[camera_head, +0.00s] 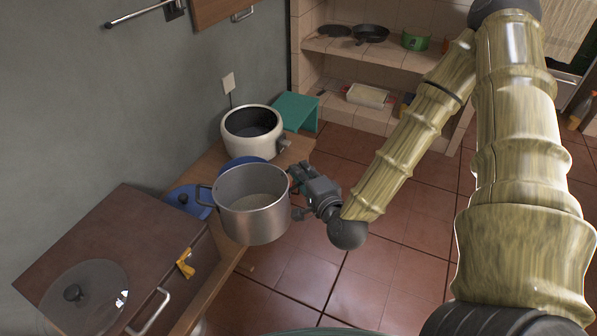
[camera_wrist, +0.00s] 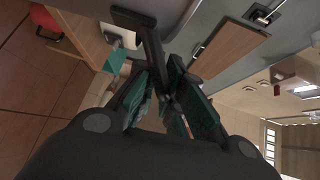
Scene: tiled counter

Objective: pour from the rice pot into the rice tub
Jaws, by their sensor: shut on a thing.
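The rice pot (camera_head: 262,222) is a silver metal pot with pale contents low inside. It looks upright in the head view, raised at the bench's right edge. My gripper (camera_head: 302,190) is shut on the pot's right-hand handle; a dark bar (camera_wrist: 152,45) shows between the fingers (camera_wrist: 165,90) in the wrist view. A blue vessel (camera_head: 243,162) shows partly behind the pot, and could be the rice tub; its inside is hidden. A white round vessel (camera_head: 238,146) with a dark, empty-looking inside stands farther back.
A blue lid-like thing (camera_head: 180,192) lies left of the pot. A brown box (camera_head: 125,225) with a glass lid (camera_head: 85,290) stands at front left. A teal stand (camera_head: 300,112) is at the far end. Open tiled floor (camera_head: 300,270) lies to the right.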

